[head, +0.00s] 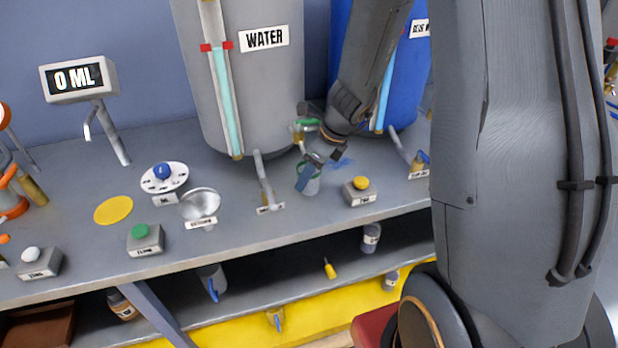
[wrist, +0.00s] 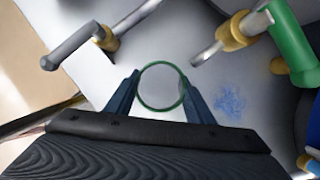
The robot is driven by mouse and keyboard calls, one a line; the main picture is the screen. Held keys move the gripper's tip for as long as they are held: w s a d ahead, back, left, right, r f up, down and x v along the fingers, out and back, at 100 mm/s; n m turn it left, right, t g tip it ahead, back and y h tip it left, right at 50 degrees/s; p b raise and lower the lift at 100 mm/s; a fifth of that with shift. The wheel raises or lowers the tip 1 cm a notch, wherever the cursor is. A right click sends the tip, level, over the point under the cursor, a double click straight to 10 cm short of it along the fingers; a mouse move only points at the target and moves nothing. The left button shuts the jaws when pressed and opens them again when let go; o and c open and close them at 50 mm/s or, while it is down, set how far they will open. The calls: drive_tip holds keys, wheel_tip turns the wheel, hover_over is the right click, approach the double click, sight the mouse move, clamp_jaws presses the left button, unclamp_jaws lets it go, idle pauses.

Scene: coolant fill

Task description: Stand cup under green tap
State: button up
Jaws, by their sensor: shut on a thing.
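The cup (head: 311,186) is a small clear one with a green rim, seen upright over the bench beneath the water tank. In the wrist view the cup (wrist: 162,88) sits between both fingers, seen from above into its open mouth. My gripper (head: 308,172) is shut on it. The green tap (head: 306,123) has a green handle and brass body on the grey tank. In the wrist view the green tap (wrist: 292,42) is at upper right, its spout end above and right of the cup's rim, apart from it. I cannot tell whether the cup's base touches the bench.
A grey-handled tap (head: 264,180) stands left of the cup; a blue-handled tap (head: 415,160) is to the right. A yellow button box (head: 360,190) is near the front edge. A blue stain (wrist: 230,100) marks the bench.

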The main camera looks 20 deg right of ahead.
drive_tip(key=shift+f, duration=0.35)
drive_tip(key=shift+f, duration=0.1)
drive_tip(key=o, duration=1)
drive_tip(key=p+v, duration=0.2)
drive_tip(key=v, duration=1)
drive_tip(key=shift+s+a+f+n+g+h, duration=0.2)
drive_tip(key=shift+s+a+n+g+h, duration=0.25)
drive_tip(key=shift+s+n, duration=3)
drive_tip(key=shift+s+a+f+n+g+h, duration=0.2)
drive_tip(key=shift+s+a+n+h, duration=0.75)
drive_tip(key=shift+n, duration=4.6)
drive_tip(key=shift+s+a+f+n+g+h, duration=0.2)
drive_tip(key=shift+s+a+n+g, duration=0.15)
drive_tip(key=shift+s+n, duration=3.25)
